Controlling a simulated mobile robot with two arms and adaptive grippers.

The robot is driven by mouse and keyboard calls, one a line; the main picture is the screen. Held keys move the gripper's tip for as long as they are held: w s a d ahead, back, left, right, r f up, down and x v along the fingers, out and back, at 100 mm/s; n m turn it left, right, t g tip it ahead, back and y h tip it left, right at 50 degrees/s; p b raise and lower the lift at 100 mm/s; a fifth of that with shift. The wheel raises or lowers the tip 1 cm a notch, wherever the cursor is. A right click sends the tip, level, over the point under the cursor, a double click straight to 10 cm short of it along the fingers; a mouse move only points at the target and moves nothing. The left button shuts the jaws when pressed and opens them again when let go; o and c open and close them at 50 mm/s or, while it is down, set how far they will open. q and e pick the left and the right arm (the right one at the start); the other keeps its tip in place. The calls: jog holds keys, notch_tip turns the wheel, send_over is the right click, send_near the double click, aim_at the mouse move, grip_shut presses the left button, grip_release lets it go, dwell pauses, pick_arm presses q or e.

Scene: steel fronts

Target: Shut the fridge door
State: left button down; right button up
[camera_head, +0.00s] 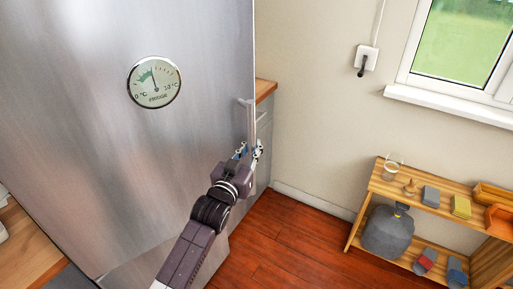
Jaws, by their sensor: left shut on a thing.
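The steel fridge door (90,120) fills the left half of the head view, with a round dial thermometer (154,82) on its front. Its upright bar handle (251,118) is near the door's right edge. My left gripper (249,150) is at the lower end of the handle, shut on it. The fingers partly cover that end of the handle. I cannot tell from this view how far the door stands from the fridge body. My right gripper is not in view.
A cabinet with a wooden top (265,90) stands just right of the door. A low wooden shelf (365,205) with a jar, blocks and a grey sack (388,232) is at the right. Red-brown wooden floor (290,245) between is clear. Another wooden counter (25,245) is at lower left.

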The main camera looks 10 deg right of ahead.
pick_arm(q)
jog(key=shift+w+a+f, duration=0.2)
jog(key=shift+a+f, duration=0.15)
jog(key=shift+a, duration=0.15)
jog(key=c, duration=2.3)
grip_release()
jog(key=shift+c, duration=0.2)
jog(key=o, duration=0.5)
jog(key=shift+s+a+r, duration=0.1)
jog(key=shift+a+r, duration=0.1)
jog(key=shift+a, duration=0.3)
jog(key=shift+d, duration=0.15)
jog(key=shift+s+d+r, duration=0.1)
jog(key=shift+s+d, duration=0.05)
jog(key=shift+v, duration=5.95)
